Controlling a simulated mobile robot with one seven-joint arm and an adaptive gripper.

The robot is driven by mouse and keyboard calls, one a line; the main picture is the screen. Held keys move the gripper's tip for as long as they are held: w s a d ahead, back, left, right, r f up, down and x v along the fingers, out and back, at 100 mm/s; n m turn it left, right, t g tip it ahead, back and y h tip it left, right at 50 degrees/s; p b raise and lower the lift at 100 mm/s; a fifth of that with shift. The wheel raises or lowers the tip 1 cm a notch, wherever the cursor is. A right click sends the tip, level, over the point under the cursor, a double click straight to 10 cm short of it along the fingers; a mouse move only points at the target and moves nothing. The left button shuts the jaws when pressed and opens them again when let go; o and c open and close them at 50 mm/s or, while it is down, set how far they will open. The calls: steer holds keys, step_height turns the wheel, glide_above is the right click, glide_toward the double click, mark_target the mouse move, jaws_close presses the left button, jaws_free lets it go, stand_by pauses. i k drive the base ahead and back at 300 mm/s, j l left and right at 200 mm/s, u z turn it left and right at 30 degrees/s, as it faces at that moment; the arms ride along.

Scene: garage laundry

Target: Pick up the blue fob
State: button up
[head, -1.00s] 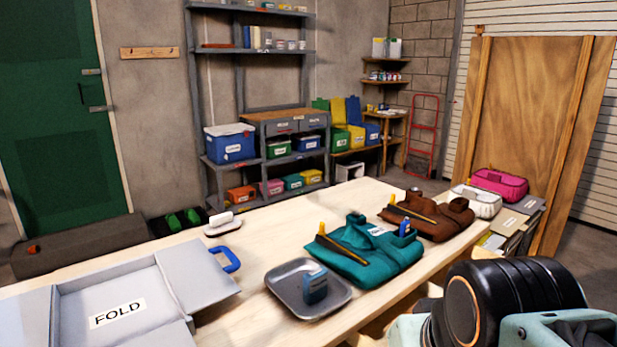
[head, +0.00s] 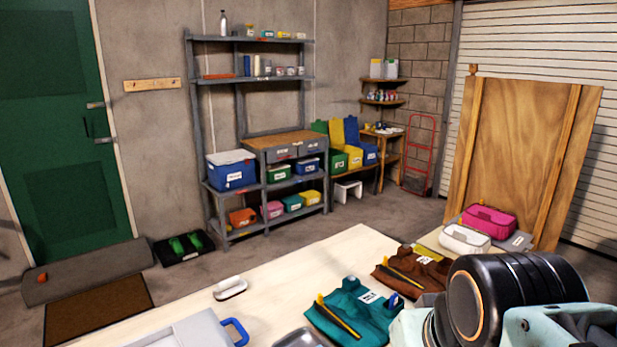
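A small blue piece (head: 393,301) stands at the right side of a folded teal garment (head: 350,311) on the pale wooden table (head: 262,276). It is too small to tell for sure whether it is the blue fob. A yellow-and-black strip lies across the same garment. A grey tray (head: 299,338) shows only its far part at the bottom edge, so most of what it holds is out of view. My arm fills the lower right corner and hides part of the table. My gripper itself is not in view.
A brown garment (head: 412,269) lies behind the teal one. White (head: 464,239) and pink (head: 489,220) cases stand beyond it. A white-handled brush (head: 230,288) and a grey box with a blue handle (head: 235,331) are at the left. The table's middle is bare.

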mark_target(395, 298)
steer(key=l+z, duration=0.75)
steer(key=i+l, duration=0.05)
